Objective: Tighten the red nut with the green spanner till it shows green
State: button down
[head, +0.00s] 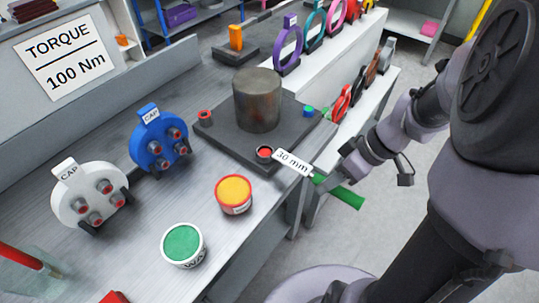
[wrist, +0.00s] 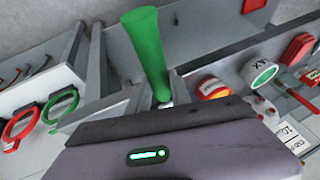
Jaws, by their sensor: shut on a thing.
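The green spanner (head: 340,193) has a green handle and a white "30 mm" tag (head: 293,160) over its shank. Its handle also stands out in the wrist view (wrist: 150,50). A red nut (head: 264,152) sits at the front corner of a dark square plate (head: 225,137). The spanner's tag end lies right beside this nut; I cannot tell whether its jaw is around it. Another red nut (head: 205,115) is at the left corner and a green nut (head: 308,111) at the right. My gripper (head: 346,168) is shut on the spanner; its fingertips are largely hidden.
A metal cylinder (head: 257,100) stands on the plate. A yellow-topped tin (head: 234,194), a green-topped wax tin (head: 184,244), and blue (head: 160,140) and white (head: 92,194) cap discs stand on the bench. A sign (head: 66,58) reads "TORQUE 100 Nm". Coloured rings stand behind.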

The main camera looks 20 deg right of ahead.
jog(key=shift+s+a+f+m+b, duration=0.15)
jog(key=shift+s+a+m+b, duration=0.15)
jog(key=shift+a+m+b, duration=0.15)
jog(key=shift+s+a+m+t+b, duration=0.3)
jog(key=shift+s+a+m, duration=0.1)
jog(key=shift+a, duration=0.25)
jog(key=shift+s+a+m+h+b, duration=0.2)
jog(key=shift+a+m+h+b, duration=0.1)
jog(key=shift+a, duration=0.1)
jog(key=shift+s+a+m+b, duration=0.25)
jog(key=shift+a+b, duration=0.05)
jog(key=shift+a, duration=0.15)
jog(key=shift+a+t, duration=0.1)
jog(key=shift+t, duration=0.2)
